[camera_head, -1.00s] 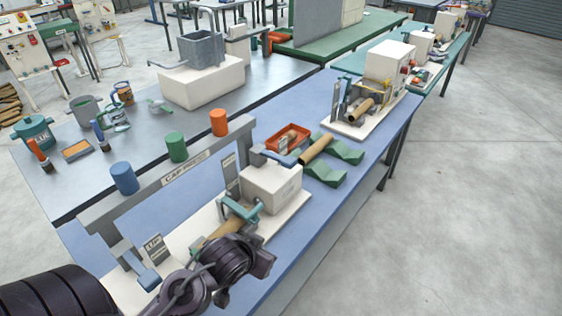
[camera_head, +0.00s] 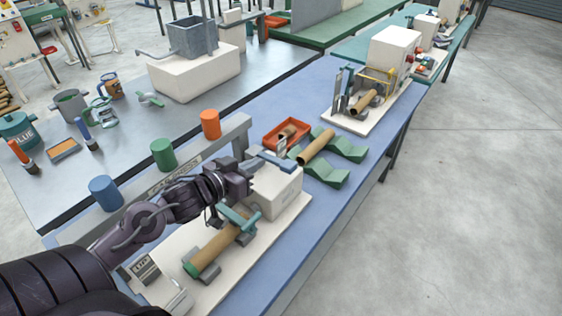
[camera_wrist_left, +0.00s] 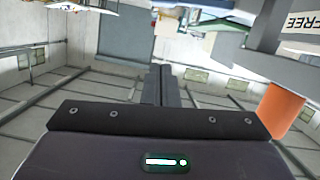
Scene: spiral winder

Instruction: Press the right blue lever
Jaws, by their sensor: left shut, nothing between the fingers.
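The right blue lever (camera_head: 272,163) lies across the top of the white box (camera_head: 278,193) of the near winder in the head view. My left gripper (camera_head: 248,172) is shut and empty beside the lever's left end; whether they touch I cannot tell. A small label plate (camera_head: 280,147) stands near the lever. A brown tube (camera_head: 216,249) lies on the winder's white base, with a teal clamp (camera_head: 238,218) over its upper end. In the left wrist view the shut fingers (camera_wrist_left: 161,72) point ahead with nothing between them. My right gripper is not in view.
An orange tray (camera_head: 283,143) and green cradles (camera_head: 327,177) with a tube lie beyond. Another winder (camera_head: 390,55) stands farther back.

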